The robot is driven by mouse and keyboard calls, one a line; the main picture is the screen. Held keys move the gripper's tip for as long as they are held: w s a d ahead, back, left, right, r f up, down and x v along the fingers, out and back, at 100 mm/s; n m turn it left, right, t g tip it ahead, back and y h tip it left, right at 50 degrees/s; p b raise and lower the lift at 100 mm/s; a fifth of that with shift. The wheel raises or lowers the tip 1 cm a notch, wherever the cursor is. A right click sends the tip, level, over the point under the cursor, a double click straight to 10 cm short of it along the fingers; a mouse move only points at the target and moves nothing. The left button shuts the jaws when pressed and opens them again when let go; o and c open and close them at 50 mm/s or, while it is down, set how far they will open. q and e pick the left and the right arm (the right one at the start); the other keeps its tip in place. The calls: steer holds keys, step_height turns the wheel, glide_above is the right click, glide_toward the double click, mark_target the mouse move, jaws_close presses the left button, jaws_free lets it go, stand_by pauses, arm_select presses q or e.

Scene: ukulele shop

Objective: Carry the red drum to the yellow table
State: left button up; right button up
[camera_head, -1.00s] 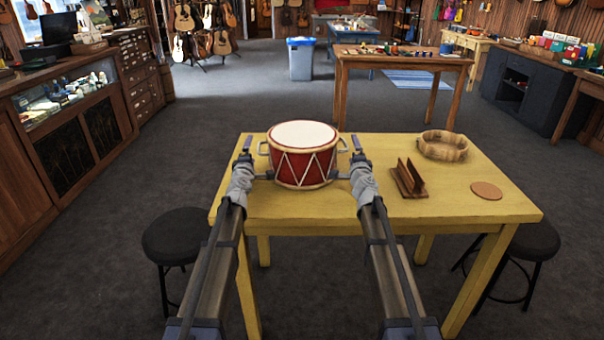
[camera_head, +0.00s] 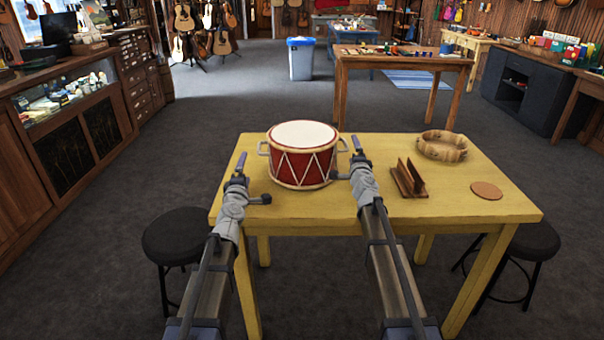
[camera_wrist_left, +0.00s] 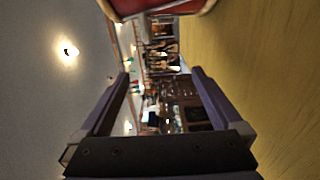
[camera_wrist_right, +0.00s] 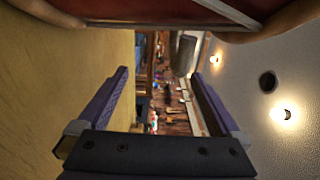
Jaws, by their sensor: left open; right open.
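The red drum (camera_head: 303,158) has a white top, white zigzag lines and a metal handle on each side. It stands upright on the yellow table (camera_head: 420,212), near the back left. My left gripper (camera_head: 252,178) is open and empty to the left of the drum, clear of it. My right gripper (camera_head: 346,162) is open, close by the drum's right side; I cannot tell if it touches. The drum's edge shows at the top of the left wrist view (camera_wrist_left: 165,8) and larger in the right wrist view (camera_wrist_right: 170,10).
A brown wooden holder (camera_head: 408,178), a round wooden bowl (camera_head: 442,147) and a brown coaster (camera_head: 487,190) are on the table's right part. Black stools (camera_head: 178,236) (camera_head: 528,240) stand at both sides. The table's front middle is clear.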

steer(key=s, duration=1.2)
